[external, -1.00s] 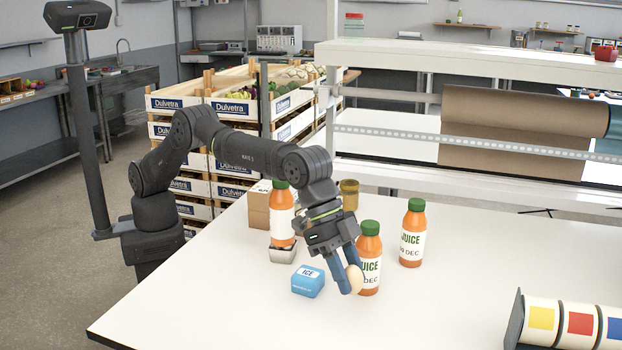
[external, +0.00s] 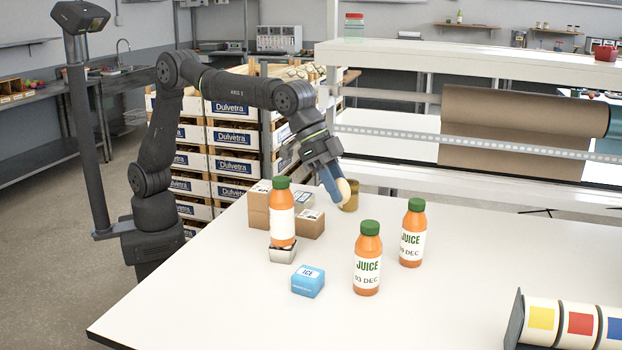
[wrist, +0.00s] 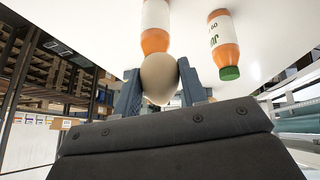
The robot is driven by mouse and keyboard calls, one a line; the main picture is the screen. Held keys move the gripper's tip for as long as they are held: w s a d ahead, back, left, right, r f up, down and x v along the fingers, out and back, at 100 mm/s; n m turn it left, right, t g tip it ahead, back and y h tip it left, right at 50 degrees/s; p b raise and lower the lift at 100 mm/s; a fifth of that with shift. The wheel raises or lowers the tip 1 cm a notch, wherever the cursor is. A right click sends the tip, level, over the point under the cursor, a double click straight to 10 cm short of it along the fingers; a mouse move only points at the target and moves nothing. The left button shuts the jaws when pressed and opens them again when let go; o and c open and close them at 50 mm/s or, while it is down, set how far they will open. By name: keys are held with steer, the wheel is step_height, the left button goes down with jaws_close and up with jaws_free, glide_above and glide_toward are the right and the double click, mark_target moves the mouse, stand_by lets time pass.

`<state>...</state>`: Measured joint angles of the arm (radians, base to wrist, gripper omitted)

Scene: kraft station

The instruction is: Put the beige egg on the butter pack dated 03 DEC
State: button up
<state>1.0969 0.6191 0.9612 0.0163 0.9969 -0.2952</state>
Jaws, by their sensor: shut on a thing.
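My gripper (external: 336,190) is shut on the beige egg (external: 345,188) and holds it above the table's far part, in front of a yellow-brown jar (external: 352,203). In the wrist view the egg (wrist: 159,78) sits between the two blue-grey fingers. No pack in view can be read as butter dated 03 DEC. A small silvery pack (external: 303,199) with a label lies among cardboard boxes, its print too small to read. Another silvery pack (external: 282,255) is under an orange bottle. The nearest juice bottle (external: 367,262) reads 03 DEC.
An orange bottle (external: 282,215) with its label turned away stands on the lower silvery pack. A second juice bottle (external: 413,235) stands right, a blue ice pack (external: 307,282) in front. Cardboard boxes (external: 309,226) sit behind.

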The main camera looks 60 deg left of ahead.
steer(key=s+a+f+n+t+y, duration=0.1)
steer(key=s+a+f+n, duration=0.1)
steer(key=a, duration=1.4)
steer(key=s+a+f+n+t, duration=0.1)
steer(key=a+f, duration=0.1)
steer(key=a, duration=1.3)
glide_above(305, 197)
steer(key=s+a, duration=0.2)
steer(key=f, duration=0.6)
steer(key=shift+w+d+f, duration=0.15)
steer(key=shift+d+f, duration=0.1)
steer(key=shift+f, duration=2.1)
steer(key=shift+f, duration=0.1)
steer(key=o, duration=0.3)
steer(key=shift+f, duration=0.1)
steer(key=o, duration=0.4)
steer(key=shift+o, duration=0.2)
